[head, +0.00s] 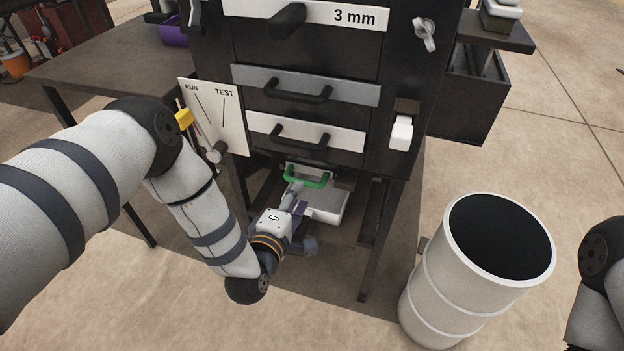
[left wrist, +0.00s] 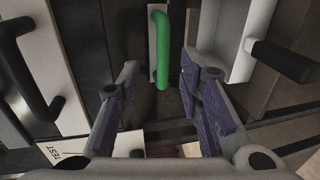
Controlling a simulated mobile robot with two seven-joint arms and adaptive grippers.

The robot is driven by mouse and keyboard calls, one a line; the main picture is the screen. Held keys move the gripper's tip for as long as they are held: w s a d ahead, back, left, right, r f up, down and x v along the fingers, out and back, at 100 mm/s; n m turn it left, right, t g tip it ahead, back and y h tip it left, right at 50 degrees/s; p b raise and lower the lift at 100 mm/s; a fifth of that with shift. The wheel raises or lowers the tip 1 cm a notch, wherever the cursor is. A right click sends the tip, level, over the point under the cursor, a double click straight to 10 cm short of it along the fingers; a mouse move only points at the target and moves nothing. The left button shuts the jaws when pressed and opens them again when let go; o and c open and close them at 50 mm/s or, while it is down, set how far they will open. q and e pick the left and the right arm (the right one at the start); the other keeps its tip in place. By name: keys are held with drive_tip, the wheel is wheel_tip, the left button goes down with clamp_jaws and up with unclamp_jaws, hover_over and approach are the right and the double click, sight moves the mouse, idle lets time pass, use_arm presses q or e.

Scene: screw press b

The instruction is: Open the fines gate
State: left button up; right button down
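A green handle (head: 307,181) sits low under the black machine, below its drawers; I take it as the fines gate's handle. In the left wrist view the green handle (left wrist: 162,48) stands upright in the picture, beside a pale plate. My left gripper (head: 296,188) reaches up to it from the front left. In the left wrist view the left gripper's fingers (left wrist: 160,72) are spread, with the handle's near end between or just beyond the tips. I see no grip on it, and contact cannot be told. My right gripper is out of view; only part of my right arm shows.
Two drawers with black handles (head: 303,96) (head: 302,143) are above. A RUN/TEST panel (head: 216,115) with a lever is on the left. A pale box (head: 327,206) is beneath the gate. A white barrel (head: 430,290) stands right; machine legs flank the gap.

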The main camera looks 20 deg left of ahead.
sight(305, 180)
use_arm(q)
drive_tip(key=b+x, duration=0.1)
drive_tip(key=x, duration=0.6)
drive_tip(key=shift+w+f, duration=0.1)
drive_tip(key=shift+f, duration=0.1)
drive_tip(key=shift+c, duration=0.5)
clamp_jaws()
